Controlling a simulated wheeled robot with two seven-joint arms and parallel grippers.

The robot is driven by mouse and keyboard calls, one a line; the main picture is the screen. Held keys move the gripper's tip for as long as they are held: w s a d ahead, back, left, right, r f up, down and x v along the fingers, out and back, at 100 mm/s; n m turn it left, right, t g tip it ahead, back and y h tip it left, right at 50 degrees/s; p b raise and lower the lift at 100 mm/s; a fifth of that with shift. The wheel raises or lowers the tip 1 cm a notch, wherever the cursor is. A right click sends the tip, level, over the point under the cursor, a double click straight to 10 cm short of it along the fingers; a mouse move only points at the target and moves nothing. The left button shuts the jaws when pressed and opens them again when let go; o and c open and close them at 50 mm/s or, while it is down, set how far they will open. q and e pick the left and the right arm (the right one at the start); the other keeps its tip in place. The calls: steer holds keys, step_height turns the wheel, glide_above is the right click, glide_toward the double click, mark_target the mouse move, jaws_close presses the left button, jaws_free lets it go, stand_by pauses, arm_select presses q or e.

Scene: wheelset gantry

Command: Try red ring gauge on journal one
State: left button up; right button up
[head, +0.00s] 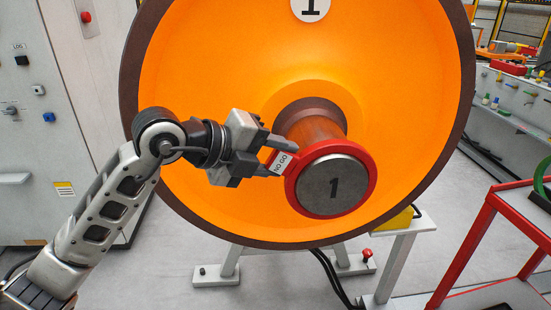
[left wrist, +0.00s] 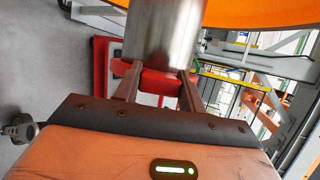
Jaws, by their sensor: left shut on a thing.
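The red ring gauge (head: 372,180) has a handle tab labelled NO GO. In the head view it encircles the grey end face of journal one (head: 318,195), marked 1. I cannot tell whether it is around the journal or just at its end, nor how deep. My left gripper (head: 279,158) comes from the left and is shut on the gauge's handle. In the left wrist view, the fingers (left wrist: 158,85) hold the red handle (left wrist: 160,83) beside the bare metal journal (left wrist: 165,35). My right gripper is not in view.
The orange wheel (head: 220,75) with a brown rim fills the middle behind the journal. A red-framed stand (head: 480,220) with a green ring (head: 541,178) is at the right. A grey bench (head: 510,100) stands behind it. A grey cabinet (head: 95,110) stands left.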

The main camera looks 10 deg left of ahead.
arm_select(q)
steer(key=shift+w+a+r, duration=0.1)
steer(key=shift+w+a, duration=0.15)
steer(key=shift+w, duration=0.55)
steer(key=s+d, duration=0.3)
steer(key=s, duration=0.7)
stand_by(1.2)
steer(key=shift+d, duration=0.1)
